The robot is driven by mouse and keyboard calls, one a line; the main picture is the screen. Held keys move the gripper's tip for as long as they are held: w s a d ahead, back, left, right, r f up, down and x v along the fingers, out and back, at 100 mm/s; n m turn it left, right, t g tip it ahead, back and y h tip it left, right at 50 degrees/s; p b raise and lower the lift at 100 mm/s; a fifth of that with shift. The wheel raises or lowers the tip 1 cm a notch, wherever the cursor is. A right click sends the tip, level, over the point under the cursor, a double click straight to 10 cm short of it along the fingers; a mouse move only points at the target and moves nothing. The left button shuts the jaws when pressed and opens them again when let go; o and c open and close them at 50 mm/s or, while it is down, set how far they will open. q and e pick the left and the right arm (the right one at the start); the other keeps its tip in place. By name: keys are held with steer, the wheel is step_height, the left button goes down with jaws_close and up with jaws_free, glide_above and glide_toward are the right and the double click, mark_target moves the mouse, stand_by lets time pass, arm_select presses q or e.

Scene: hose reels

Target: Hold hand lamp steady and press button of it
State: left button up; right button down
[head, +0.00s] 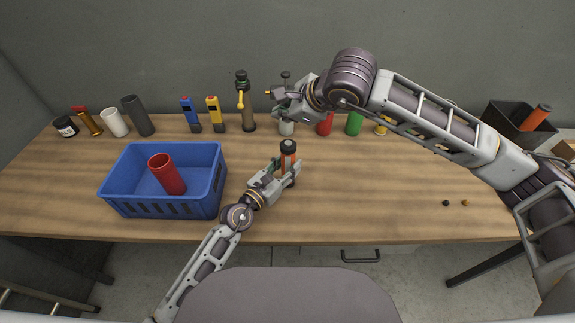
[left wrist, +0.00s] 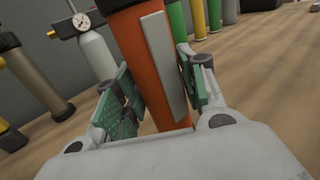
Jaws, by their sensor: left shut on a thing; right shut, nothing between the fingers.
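The hand lamp (head: 288,150) is an orange cylinder with a black head, standing upright near the middle of the table. In the left wrist view its orange body (left wrist: 145,70) fills the middle, with a grey strip along its side. My left gripper (head: 290,172) is shut on the lamp's body, with green finger pads on both sides of it. My right gripper (head: 272,97) is shut and empty, held above and behind the lamp, in front of a bottle with a gauge. The lamp's button cannot be made out.
A blue crate (head: 165,210) holding a red cylinder (head: 166,174) stands at left. A row of bottles, cylinders and testers lines the back, including a yellow tester (head: 215,115) and a green cylinder (head: 354,123). Two small knobs (head: 446,203) lie at right. The table between is clear.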

arm_select(q)
steer(key=o, duration=1.2)
steer(key=shift+o, duration=0.2)
steer(key=shift+v, duration=5.95)
steer(key=shift+a, duration=0.1)
steer(key=shift+f, duration=0.1)
